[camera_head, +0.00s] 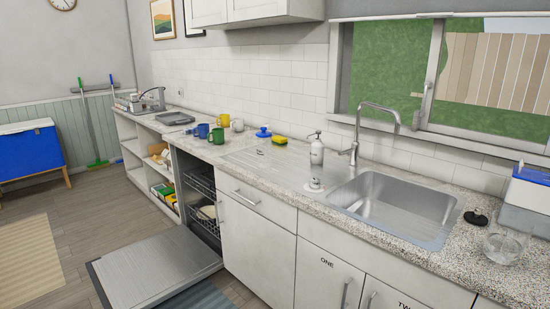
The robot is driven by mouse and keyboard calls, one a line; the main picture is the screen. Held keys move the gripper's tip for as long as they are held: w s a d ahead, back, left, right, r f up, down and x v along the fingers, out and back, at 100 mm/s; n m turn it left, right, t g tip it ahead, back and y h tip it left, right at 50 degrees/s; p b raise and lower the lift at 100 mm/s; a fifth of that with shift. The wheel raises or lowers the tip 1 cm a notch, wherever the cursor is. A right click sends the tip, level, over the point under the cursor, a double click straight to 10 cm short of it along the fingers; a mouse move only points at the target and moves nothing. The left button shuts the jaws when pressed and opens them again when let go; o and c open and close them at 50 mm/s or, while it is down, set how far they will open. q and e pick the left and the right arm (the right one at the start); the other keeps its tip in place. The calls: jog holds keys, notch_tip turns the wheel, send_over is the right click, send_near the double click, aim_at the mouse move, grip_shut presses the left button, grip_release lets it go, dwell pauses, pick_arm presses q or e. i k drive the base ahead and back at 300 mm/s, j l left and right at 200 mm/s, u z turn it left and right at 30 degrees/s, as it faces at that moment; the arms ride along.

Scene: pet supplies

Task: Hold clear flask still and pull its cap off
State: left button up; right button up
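A small container with a blue top (263,132) stands on the drainboard against the tiled wall. Its body looks pale or clear, but it is too small to tell whether this is the flask and its cap. A clear glass vessel (506,245) stands on the counter at the far right, and I see no cap on it. Neither of my grippers is in view, and nothing visible touches either vessel.
A sink (393,207) with a tap sits in the counter. A black item (476,218) lies by the glass. The dishwasher door (155,270) hangs open over the floor.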

aim_at(264, 144)
jog(key=i+j+z, duration=0.1)
jog(key=i+j, duration=0.45)
jog(key=i, duration=0.2)
jog(key=i+j, duration=0.55)
jog(key=i, duration=0.15)
jog(key=z, duration=0.05)
